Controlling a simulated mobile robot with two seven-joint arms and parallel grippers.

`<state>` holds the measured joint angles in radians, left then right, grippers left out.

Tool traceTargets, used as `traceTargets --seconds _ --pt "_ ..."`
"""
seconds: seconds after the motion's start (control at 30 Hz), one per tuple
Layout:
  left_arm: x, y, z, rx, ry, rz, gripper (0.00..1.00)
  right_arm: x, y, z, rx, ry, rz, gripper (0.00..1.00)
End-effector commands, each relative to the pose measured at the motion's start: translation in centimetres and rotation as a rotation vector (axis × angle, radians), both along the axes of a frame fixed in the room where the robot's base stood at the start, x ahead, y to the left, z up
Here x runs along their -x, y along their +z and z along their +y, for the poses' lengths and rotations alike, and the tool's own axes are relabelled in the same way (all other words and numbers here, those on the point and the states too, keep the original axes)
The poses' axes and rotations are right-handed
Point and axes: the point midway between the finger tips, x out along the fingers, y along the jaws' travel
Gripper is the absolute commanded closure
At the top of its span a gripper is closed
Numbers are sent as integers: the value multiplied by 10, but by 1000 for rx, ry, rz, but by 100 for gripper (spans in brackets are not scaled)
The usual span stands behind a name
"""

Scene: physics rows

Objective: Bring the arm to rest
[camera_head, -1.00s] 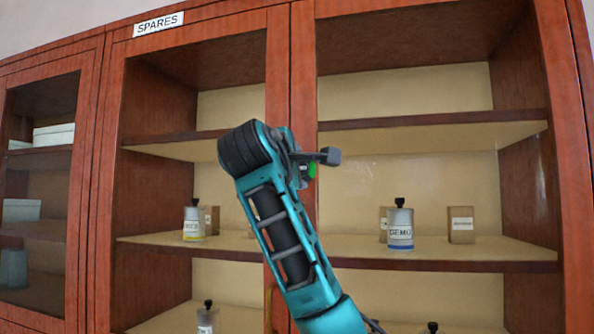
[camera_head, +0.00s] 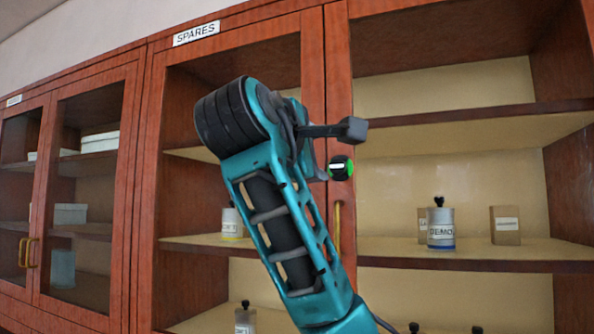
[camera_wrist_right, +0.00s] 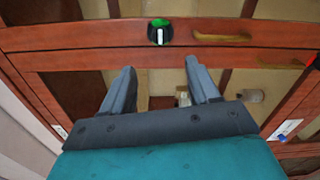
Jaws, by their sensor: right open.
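My right arm is teal and black and is raised in the middle of the head view, in front of a wooden cabinet (camera_head: 146,200). My right gripper (camera_wrist_right: 160,80) is open in the wrist view, its two grey fingers apart with nothing held between them. In the head view its fingers are largely hidden by the wrist, and a dark piece sticks out to the right of it. A round black knob with green and white marking (camera_head: 341,167) is on the cabinet frame, just right of the wrist; it also shows beyond the fingers in the wrist view (camera_wrist_right: 160,31). My left gripper is not in view.
The open shelves hold a DEMO-labelled jar (camera_head: 440,228), a brown box (camera_head: 505,225) and a yellow-banded jar (camera_head: 232,223). A yellow handle (camera_head: 337,228) is below the knob. Glass doors (camera_head: 85,190) are at left. A SPARES sign (camera_head: 196,34) is on top.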

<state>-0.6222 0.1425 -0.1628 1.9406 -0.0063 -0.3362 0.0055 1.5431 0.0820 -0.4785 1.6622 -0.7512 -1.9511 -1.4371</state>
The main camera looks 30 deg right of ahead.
Motion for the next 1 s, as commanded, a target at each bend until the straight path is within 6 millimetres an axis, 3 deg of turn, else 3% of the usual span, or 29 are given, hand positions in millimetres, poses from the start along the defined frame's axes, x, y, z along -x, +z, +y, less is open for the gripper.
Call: traceTargets --seconds 0.23,0.37,0.47,0.6,0.7,0.87,1.0 --pt "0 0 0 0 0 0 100 -5 -5 0 0 6 4 40" --pt "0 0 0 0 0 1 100 -31 -35 2 -5 52 19 40" --pt "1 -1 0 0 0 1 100 -64 -81 6 -26 125 31 40" --pt "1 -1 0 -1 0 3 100 -105 -164 15 -96 249 43 40" --pt "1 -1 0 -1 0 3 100 -124 -227 23 -173 331 51 40" --pt "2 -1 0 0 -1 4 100 -134 -331 36 -334 446 62 40" --pt "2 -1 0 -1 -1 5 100 -123 -421 48 -510 519 67 40"
